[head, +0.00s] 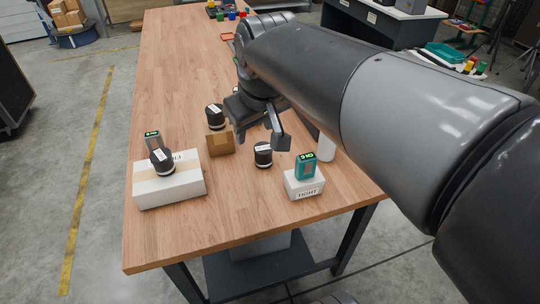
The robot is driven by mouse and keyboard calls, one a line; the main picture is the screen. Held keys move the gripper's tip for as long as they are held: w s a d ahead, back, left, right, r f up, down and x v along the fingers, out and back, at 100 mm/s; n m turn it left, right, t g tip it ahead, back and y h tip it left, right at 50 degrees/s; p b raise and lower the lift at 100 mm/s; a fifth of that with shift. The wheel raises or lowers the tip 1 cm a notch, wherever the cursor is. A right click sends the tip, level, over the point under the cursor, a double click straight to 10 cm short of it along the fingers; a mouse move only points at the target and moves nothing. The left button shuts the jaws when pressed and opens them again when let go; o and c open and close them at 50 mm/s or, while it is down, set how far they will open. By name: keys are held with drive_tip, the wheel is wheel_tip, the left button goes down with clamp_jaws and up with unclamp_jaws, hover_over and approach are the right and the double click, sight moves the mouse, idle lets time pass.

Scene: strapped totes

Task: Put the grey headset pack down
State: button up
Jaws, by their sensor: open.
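A grey pack with a lit green display (152,138) stands upright on the left white box (170,187); I take it for the grey headset pack. A black cylinder with a white label (162,161) stands in front of it on the same box and hides its lower part. My gripper (261,132) is open, over the middle of the table to the right of that pack and apart from it. Nothing shows between its fingers, though the arm hides part of the view. A teal pack with a green display (306,166) sits on a small white box marked TIGHT (304,185).
A black cylinder (215,116) stands on or just behind a brown carton (220,143); another (263,155) stands just in front of my gripper. A white cylinder (326,148) is partly behind my arm. The wooden table (180,70) is clear at the far left and along its front edge.

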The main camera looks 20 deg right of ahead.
drive_tip(key=s+d+f+m+t, duration=0.1)
drive_tip(key=s+d+f+m, duration=0.1)
drive_tip(key=s+f, duration=0.5)
drive_tip(key=s+m, duration=0.1)
drive_tip(key=s, duration=0.1)
drive_tip(key=shift+s+d, duration=0.25)
drive_tip(key=shift+s, duration=0.05)
idle(0.7)
